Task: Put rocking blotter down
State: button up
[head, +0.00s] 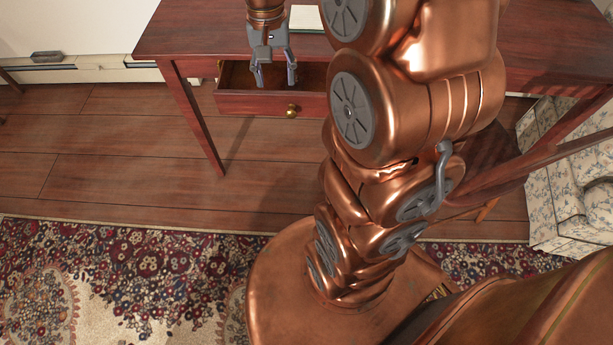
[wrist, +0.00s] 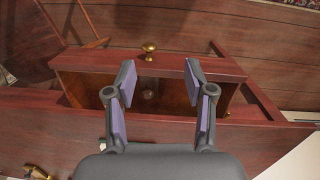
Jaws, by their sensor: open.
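My gripper (head: 276,78) is open, with its fingers pointing down at the pulled-out drawer (head: 262,103) of the dark red wooden desk. In the wrist view the two fingers (wrist: 160,72) are spread apart over the drawer (wrist: 100,62), with nothing visible held between them. A small, dim round spot (wrist: 148,95) shows inside the drawer between the fingers; I cannot tell what it is. I cannot make out a rocking blotter in either view; part of the drawer's inside is hidden by my gripper and in shadow.
The drawer front has a brass knob (head: 291,110). A pale sheet or pad (head: 306,19) lies on the desk top (head: 200,30). A desk leg (head: 195,120) stands left of the drawer. A floral upholstered seat (head: 560,190) is at right. The wooden floor (head: 90,150) at left is clear.

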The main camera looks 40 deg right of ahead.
jog(key=s+a+f+n+g, duration=0.1)
jog(key=s+a+n, duration=0.2)
jog(key=s, duration=0.8)
jog(key=s+a+f+n+g, duration=0.1)
jog(key=s+a+n, duration=0.3)
jog(key=s, duration=0.8)
jog(key=a, duration=0.2)
jog(key=shift+a+f, duration=0.2)
jog(key=shift+a, duration=0.2)
jog(key=shift+w, duration=0.1)
notch_tip(320, 180, up, 18)
jog(key=w+t+p, duration=0.1)
jog(key=p, duration=1.5)
jog(key=shift+f, duration=0.15)
